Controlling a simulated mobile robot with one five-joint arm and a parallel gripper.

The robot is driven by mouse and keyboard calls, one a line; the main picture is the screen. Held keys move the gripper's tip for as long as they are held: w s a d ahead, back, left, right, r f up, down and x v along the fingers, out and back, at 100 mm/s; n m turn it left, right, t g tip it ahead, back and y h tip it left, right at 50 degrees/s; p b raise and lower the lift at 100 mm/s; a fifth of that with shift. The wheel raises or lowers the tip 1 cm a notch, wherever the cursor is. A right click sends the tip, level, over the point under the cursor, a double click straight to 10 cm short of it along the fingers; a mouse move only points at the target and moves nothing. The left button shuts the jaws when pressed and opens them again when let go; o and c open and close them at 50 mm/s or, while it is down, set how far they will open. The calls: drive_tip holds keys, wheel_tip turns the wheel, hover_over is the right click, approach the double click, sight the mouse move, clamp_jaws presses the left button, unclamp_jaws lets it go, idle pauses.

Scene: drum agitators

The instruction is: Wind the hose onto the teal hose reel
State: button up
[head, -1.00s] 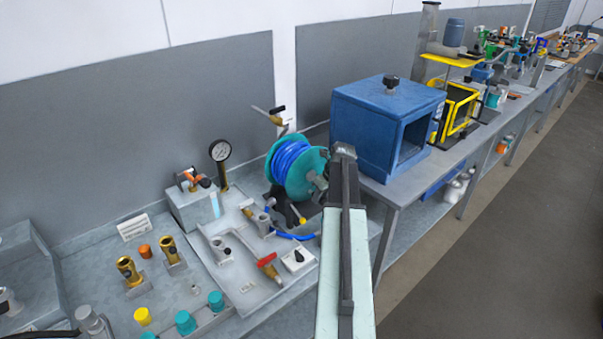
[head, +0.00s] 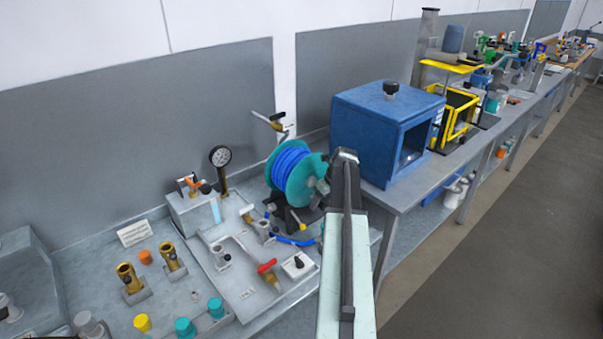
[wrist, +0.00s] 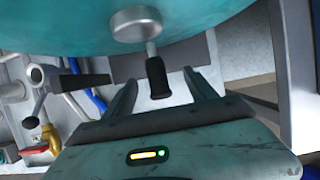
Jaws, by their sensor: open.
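The teal hose reel (head: 312,172) stands on the bench with blue hose (head: 291,165) coiled on its drum. A loose length of blue hose (head: 297,241) lies on the bench below it. In the wrist view the teal flange (wrist: 220,18) fills the top, with a grey hub (wrist: 136,22) and a crank with a black grip (wrist: 158,79). My gripper (wrist: 157,88) is open, and the black grip shows between its two fingers; I cannot tell whether they touch it. In the head view my arm hides the gripper and the crank grip.
A blue box (head: 368,130) stands just right of the reel. Left of the reel are a pressure gauge (head: 220,156), a tray with a red-handled valve (head: 267,267), and brass fittings (head: 129,278). The floor aisle (head: 480,270) at the right is clear.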

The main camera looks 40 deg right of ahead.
drive_tip(key=p+v, duration=0.7)
drive_tip(key=v, duration=0.1)
drive_tip(key=shift+r, duration=0.25)
drive_tip(key=shift+s+a, duration=0.1)
drive_tip(key=shift+s, duration=0.05)
